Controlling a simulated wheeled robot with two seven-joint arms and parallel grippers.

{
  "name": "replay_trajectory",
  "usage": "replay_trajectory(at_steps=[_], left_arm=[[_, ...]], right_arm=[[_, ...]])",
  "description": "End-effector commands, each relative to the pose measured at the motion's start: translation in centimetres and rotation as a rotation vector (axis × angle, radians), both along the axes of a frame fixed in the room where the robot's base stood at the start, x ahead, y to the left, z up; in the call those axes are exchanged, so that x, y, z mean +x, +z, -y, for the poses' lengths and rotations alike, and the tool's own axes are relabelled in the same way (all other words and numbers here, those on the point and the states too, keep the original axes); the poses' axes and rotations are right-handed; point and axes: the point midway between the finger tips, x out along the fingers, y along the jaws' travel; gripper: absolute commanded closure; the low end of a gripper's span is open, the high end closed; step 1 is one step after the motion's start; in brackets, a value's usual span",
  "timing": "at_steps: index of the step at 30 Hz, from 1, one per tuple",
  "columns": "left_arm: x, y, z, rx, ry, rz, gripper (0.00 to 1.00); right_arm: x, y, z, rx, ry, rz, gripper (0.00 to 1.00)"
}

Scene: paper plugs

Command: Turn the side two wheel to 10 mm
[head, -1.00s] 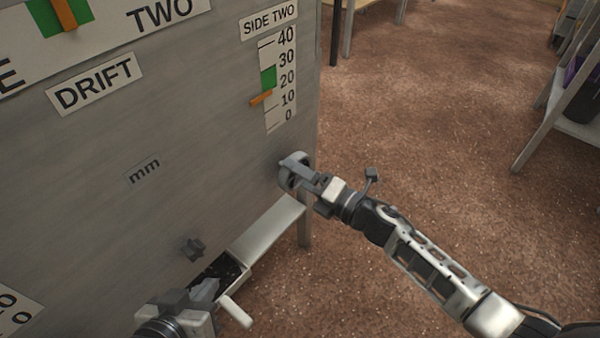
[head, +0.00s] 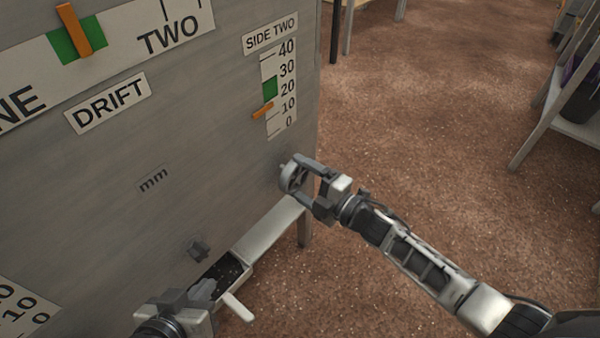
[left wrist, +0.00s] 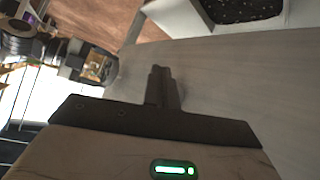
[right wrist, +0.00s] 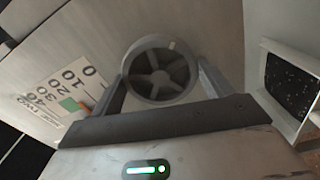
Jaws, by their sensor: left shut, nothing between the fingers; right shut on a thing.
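The side two wheel (head: 289,176) is a grey spoked handwheel near the panel's right edge, and it fills the middle of the right wrist view (right wrist: 170,93). My right gripper (head: 304,174) is shut on its rim, with one finger on each side. The side two scale (head: 268,62) is above it, marked 0 to 40. Its orange pointer (head: 262,111) sits between 10 and 20, just below the green band (head: 270,88). It also shows in the right wrist view (right wrist: 86,108). My left gripper (head: 207,291) is shut and empty, low in front of the panel.
A small dark knob (head: 198,250) is on the panel near my left gripper. A tray with dark contents (head: 229,272) and a pale ledge (head: 270,232) are below it. Another orange pointer (head: 75,29) is at top left. Open brown floor (head: 430,120) is on the right.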

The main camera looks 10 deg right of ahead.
Motion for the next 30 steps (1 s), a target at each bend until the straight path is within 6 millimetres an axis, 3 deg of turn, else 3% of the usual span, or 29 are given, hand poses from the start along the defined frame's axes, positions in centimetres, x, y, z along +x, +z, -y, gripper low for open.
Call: replay_trajectory(at_steps=[30], left_arm=[[-0.5,6.5,-1.4,0.003,0.051,0.112,1.00]], right_arm=[[0.0,0.1,0.0,0.696,0.000,-0.547,0.45]])
